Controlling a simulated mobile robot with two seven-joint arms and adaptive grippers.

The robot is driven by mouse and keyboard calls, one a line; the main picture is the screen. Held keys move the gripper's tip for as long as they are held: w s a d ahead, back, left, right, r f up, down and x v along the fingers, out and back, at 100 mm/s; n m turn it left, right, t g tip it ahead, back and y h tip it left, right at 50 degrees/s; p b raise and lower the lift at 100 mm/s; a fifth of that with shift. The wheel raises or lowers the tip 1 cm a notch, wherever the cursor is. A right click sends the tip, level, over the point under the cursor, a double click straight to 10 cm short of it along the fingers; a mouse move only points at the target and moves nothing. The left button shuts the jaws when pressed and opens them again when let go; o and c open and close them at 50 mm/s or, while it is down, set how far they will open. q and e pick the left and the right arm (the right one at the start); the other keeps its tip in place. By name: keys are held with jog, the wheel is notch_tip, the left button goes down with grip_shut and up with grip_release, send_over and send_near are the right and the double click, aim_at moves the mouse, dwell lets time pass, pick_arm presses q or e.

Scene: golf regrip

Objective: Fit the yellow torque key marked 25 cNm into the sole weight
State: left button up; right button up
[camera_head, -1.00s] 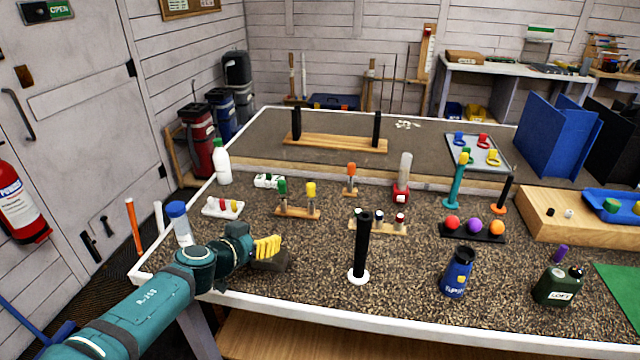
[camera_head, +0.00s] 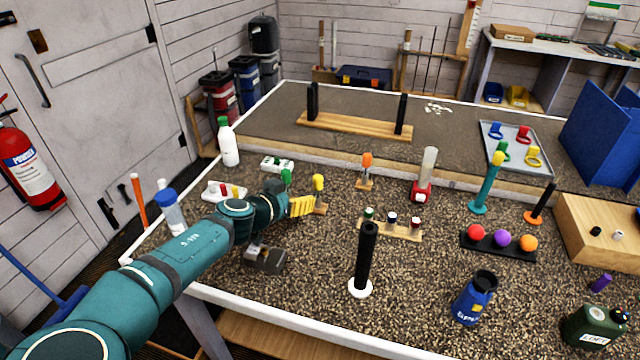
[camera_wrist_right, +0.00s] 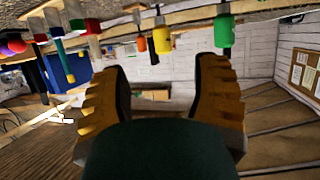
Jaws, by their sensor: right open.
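A yellow-handled key (camera_head: 318,183) stands in a low wooden rack beside a green-handled key (camera_head: 286,176); no marking is legible. My right gripper (camera_head: 303,206) is just in front of them, its yellow fingers overlapping the rack in the head view. In the right wrist view, its fingers (camera_wrist_right: 162,105) are apart with nothing between them. That view is upside down and shows a yellow handle (camera_wrist_right: 161,40) beyond the gap. A dark grey block-like thing (camera_head: 265,259) sits on the table below my wrist. I cannot make out the sole weight. My left gripper is not in view.
An orange-handled key (camera_head: 366,160) stands in its own small block. A black upright tube (camera_head: 366,255) on a white base and a rack of small vials (camera_head: 391,225) stand to the right. A white bottle (camera_head: 228,142) and a blue-capped bottle (camera_head: 170,212) are at left.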

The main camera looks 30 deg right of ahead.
aim_at(315, 186)
jog(key=x, duration=0.6)
jog(key=shift+s, duration=0.1)
jog(key=shift+b+x, duration=0.55)
jog(key=shift+x, duration=2.35)
jog(key=shift+r, duration=0.15)
grip_shut()
